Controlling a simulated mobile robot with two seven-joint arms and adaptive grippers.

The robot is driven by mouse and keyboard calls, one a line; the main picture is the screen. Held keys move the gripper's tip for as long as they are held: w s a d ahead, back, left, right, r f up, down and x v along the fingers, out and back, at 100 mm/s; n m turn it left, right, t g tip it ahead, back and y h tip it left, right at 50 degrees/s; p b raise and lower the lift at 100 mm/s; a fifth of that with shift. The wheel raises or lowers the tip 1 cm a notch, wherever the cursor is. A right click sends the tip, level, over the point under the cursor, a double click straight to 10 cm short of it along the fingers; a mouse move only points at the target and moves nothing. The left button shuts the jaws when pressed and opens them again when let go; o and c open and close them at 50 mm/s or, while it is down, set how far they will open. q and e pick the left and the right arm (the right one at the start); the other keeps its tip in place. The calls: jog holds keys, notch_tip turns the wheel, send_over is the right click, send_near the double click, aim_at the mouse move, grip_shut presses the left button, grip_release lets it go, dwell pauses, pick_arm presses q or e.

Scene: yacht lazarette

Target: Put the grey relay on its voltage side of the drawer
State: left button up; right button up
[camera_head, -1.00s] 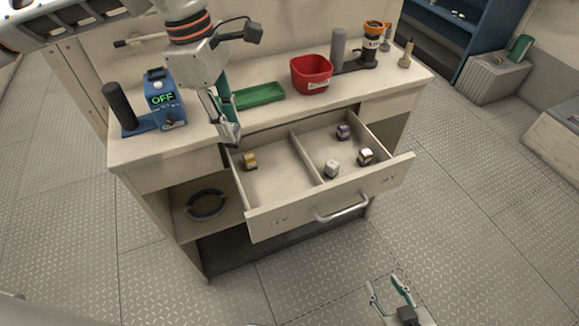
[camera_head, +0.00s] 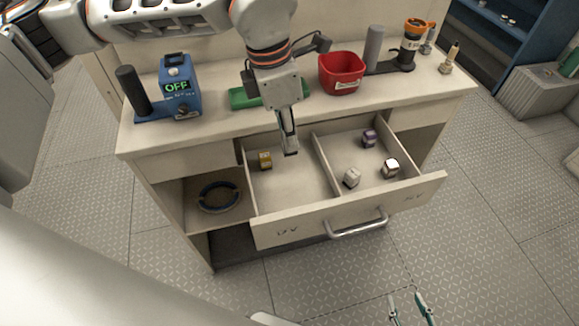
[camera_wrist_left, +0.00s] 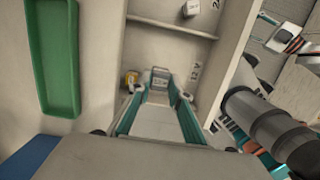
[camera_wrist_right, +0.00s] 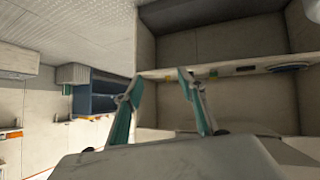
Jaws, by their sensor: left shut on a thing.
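My left gripper (camera_head: 290,150) points down over the left compartment of the open drawer (camera_head: 300,226). It is shut on the grey relay (camera_wrist_left: 160,74), which shows between the fingertips in the left wrist view. In the head view the relay is hard to tell from the fingertips. A yellow relay (camera_head: 265,160) sits at the back left of that compartment. In the left wrist view, "12 V" is marked by this compartment and a "2…" mark, partly cut off, by the other. My right gripper (camera_head: 410,310) is open and empty, low in front of the cabinet.
Beyond the drawer divider (camera_head: 326,166), the right compartment holds a purple relay (camera_head: 369,138), a white relay (camera_head: 352,178) and a white-topped brown one (camera_head: 391,168). A green tray (camera_head: 240,98), red bin (camera_head: 341,72) and blue device (camera_head: 180,88) reading OFF stand on the counter.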

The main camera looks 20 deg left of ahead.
pick_arm(q)
notch_tip(320, 180, down, 6)
jog(key=shift+r, duration=0.15)
jog(key=shift+f+b, duration=0.35)
jog(key=shift+f, duration=0.45)
notch_tip(320, 180, down, 4)
jog(key=shift+r, duration=0.2)
jog(key=o, duration=0.9)
jog(key=shift+f, duration=0.2)
jog(key=shift+o, duration=0.4)
